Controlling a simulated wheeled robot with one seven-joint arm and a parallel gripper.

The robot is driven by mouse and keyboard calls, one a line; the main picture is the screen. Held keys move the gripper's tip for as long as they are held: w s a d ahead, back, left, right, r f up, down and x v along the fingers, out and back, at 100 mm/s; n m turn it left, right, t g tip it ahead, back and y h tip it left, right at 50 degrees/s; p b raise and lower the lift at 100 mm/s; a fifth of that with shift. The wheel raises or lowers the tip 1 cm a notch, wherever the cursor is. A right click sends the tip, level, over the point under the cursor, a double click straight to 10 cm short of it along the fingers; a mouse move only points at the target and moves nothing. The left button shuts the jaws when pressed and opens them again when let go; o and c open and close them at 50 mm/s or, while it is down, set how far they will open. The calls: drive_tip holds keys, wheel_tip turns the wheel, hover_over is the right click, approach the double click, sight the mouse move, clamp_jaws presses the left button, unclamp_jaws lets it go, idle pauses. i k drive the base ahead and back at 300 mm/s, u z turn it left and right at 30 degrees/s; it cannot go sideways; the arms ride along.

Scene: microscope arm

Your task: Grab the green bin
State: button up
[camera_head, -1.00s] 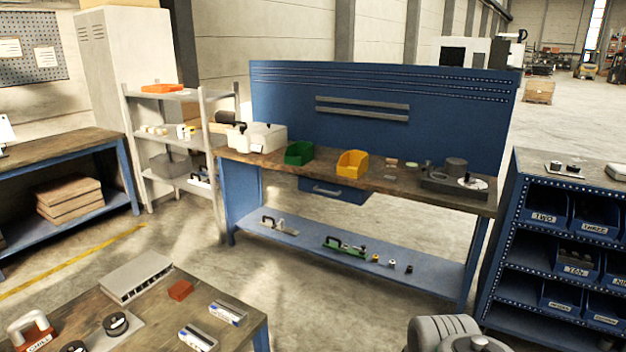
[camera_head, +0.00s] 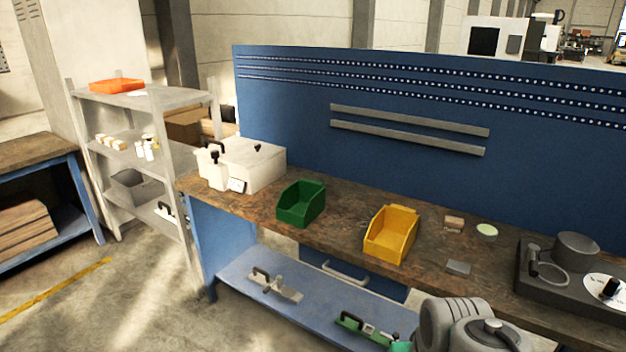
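The green bin (camera_head: 300,204) is a small open-topped box on the wooden top of the blue workbench (camera_head: 345,222). It stands upright between a white case on its left and a yellow bin on its right, apart from both. Part of my arm shows at the bottom right of the head view, in front of the bench. My gripper cannot be made out, and nothing is seen touching the green bin.
The yellow bin (camera_head: 391,234) and the white case (camera_head: 241,165) flank the green bin. Small blocks and a dark device (camera_head: 572,262) lie farther right. A blue back panel (camera_head: 420,110) rises behind. A grey shelf (camera_head: 150,150) stands left. Floor at lower left is clear.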

sight(300, 203)
drive_tip(key=i, duration=0.8)
drive_tip(key=u, duration=2.9)
drive_tip(key=i, duration=1.05)
drive_tip(key=z, duration=1.55)
drive_tip(key=i, duration=0.5)
drive_tip(key=z, duration=0.1)
